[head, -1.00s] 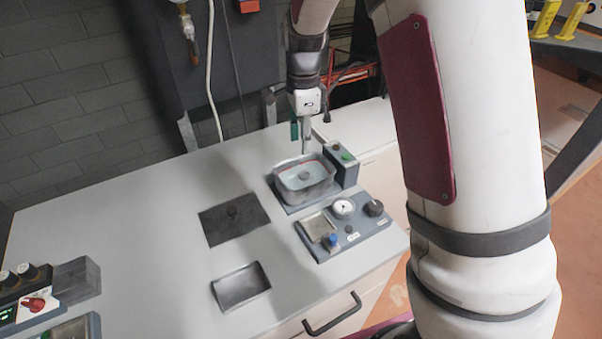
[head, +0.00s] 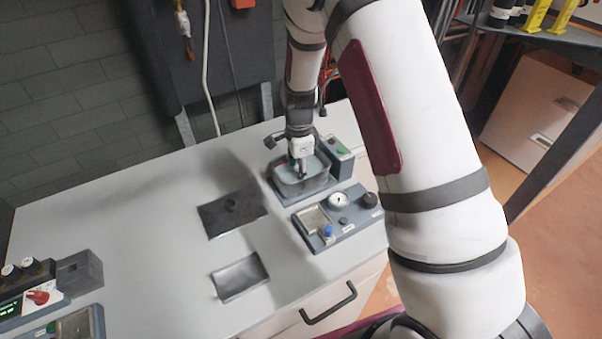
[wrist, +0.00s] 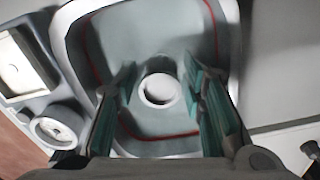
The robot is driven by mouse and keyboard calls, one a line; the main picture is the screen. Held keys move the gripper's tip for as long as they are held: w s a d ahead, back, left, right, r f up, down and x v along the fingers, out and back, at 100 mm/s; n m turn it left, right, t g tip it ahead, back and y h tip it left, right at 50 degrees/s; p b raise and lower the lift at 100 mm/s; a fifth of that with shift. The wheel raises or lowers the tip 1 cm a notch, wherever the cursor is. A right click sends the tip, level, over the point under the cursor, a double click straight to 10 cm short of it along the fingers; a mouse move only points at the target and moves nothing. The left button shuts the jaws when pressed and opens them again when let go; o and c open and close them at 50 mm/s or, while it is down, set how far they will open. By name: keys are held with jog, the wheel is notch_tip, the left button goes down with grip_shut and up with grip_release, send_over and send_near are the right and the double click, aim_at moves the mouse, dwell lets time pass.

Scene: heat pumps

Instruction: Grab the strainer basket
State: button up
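A grey tub (head: 318,186) with rounded corners stands on a dark base at the back right of the bench. In the wrist view the tub (wrist: 207,20) has a red line around its inside. A round pale knob (wrist: 160,89) stands in its middle; I take it to be the strainer basket's grip, but no mesh shows. My gripper (wrist: 160,73) is open above it, with teal-lined fingers on either side of the knob and gaps between. In the head view my gripper (head: 301,172) points down into the tub and hides the knob.
A control box (head: 338,152) with a green button adjoins the tub. A gauge panel (head: 338,220) lies in front of it. A black mat (head: 222,222) with a round knob and a shallow metal tray (head: 240,278) lie to the left. The bench's left middle is clear.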

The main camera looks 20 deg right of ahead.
jog(key=shift+f, duration=0.2)
jog(key=c, duration=0.9)
jog(key=shift+o, duration=0.2)
jog(key=shift+r, duration=0.15)
